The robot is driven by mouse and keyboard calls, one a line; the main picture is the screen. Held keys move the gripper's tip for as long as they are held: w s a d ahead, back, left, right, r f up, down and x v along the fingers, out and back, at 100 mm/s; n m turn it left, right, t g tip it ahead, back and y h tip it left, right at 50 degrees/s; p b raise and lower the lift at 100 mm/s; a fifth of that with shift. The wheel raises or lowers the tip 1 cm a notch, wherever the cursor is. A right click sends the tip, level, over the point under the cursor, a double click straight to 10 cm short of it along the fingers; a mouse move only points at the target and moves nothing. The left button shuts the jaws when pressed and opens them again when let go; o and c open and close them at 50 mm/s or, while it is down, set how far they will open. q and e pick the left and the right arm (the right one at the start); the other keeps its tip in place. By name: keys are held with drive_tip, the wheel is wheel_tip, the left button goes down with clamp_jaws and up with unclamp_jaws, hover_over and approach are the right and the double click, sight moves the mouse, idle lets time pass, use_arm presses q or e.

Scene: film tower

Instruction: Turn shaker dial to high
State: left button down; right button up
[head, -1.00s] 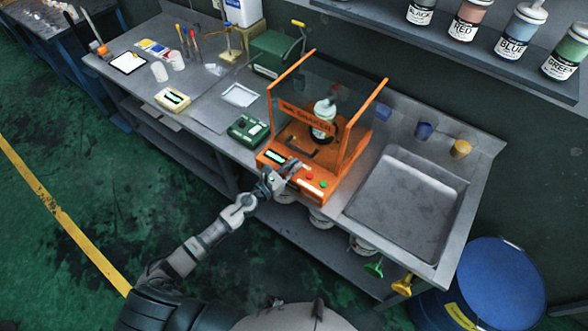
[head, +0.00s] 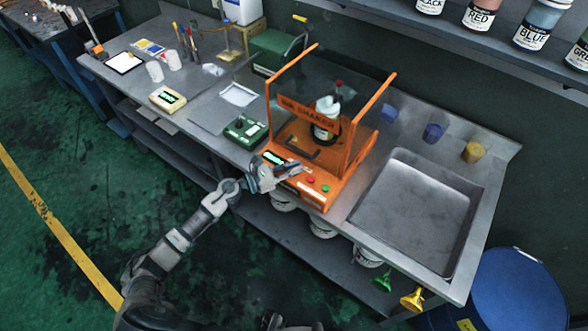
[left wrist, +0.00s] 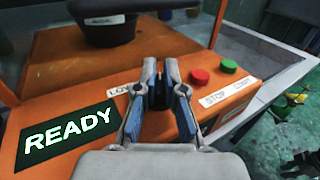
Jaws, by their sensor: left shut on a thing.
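The orange ink shaker (head: 300,195) stands on the grey bench, with a bottle (head: 325,122) inside it behind a clear guard. Its front panel shows in the left wrist view with a READY display (left wrist: 68,138), a red button (left wrist: 200,77) and a green button (left wrist: 229,66). A dark dial (left wrist: 159,96) sits between the fingers of my left gripper (left wrist: 160,85). The gripper is shut on the dial, and the label beside it is partly covered, with "LO" readable. In the head view my left gripper (head: 290,172) is at the shaker's front panel. My right gripper is not in view.
A green device (head: 245,131) and a cream scale (head: 167,98) stand left of the shaker. Labelled bottles (head: 480,14) line the shelf above. A blue drum (head: 520,290) stands at lower right.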

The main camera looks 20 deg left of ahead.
use_arm(q)
drive_tip(key=shift+f, duration=0.3)
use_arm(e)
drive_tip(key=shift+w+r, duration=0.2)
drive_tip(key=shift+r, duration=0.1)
use_arm(q)
drive_tip(key=c, duration=1.3)
unclamp_jaws()
drive_tip(key=shift+o, duration=0.2)
drive_tip(key=shift+r, duration=0.1)
drive_tip(key=shift+w, duration=0.1)
drive_tip(key=shift+a, duration=0.1)
drive_tip(key=v, duration=1.2)
